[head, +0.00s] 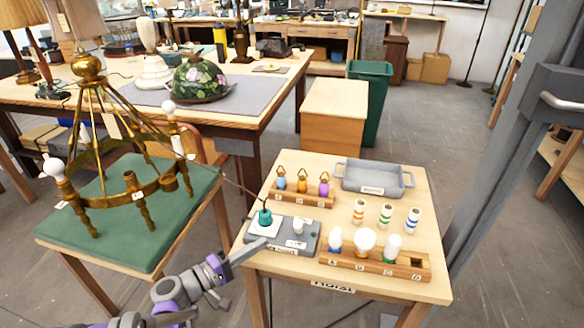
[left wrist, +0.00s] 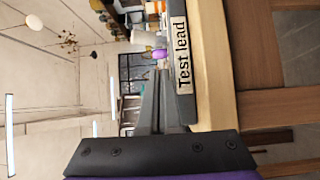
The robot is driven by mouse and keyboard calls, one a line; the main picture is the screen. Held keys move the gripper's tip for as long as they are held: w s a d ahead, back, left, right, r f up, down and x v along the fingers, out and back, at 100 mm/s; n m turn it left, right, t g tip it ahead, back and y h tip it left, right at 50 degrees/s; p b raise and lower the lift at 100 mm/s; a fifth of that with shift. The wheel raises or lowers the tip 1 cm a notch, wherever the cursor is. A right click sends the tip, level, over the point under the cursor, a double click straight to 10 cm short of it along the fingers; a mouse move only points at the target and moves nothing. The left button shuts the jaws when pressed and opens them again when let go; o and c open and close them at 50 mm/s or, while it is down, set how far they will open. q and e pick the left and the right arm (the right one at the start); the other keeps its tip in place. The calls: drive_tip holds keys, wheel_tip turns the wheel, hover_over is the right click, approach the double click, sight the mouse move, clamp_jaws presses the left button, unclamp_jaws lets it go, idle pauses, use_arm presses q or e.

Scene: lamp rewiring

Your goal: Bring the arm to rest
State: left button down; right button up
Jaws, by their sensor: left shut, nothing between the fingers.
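My left gripper (head: 257,246) is shut and empty at the front left edge of the small wooden table (head: 290,263). Its fingertips overlap the front left of the grey test tray (head: 312,238) in the head view; I cannot tell whether they touch. In the left wrist view the shut fingers (left wrist: 155,98) point along the tray's side, close to its "Test lead" label (left wrist: 183,55). A teal piece (head: 265,217) stands on the tray with a thin lead rising from it. My right gripper is not in view.
A brass chandelier (head: 140,190) stands on a green-topped table (head: 100,238) at left. The small table also holds a bulb rack (head: 375,263), a rack of coloured pieces (head: 303,197), a grey bin (head: 373,178) and loose striped cylinders (head: 386,215). Floor between the tables is open.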

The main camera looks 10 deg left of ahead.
use_arm(q)
drive_tip(key=s+d+m+g+y+p, duration=0.45)
drive_tip(key=s+d+g, duration=0.3)
drive_tip(key=s, duration=0.25)
drive_tip(key=s+a+r+m+g+y+p, duration=0.1)
drive_tip(key=s+a+m+y+p, duration=0.4)
drive_tip(key=s, duration=0.6)
drive_tip(key=shift+s+a+r+y, duration=0.35)
drive_tip(key=shift+a+r+y, duration=0.35)
drive_tip(key=shift+y, duration=0.35)
drive_tip(key=shift+f+m, duration=0.1)
drive_tip(key=shift+m, duration=0.15)
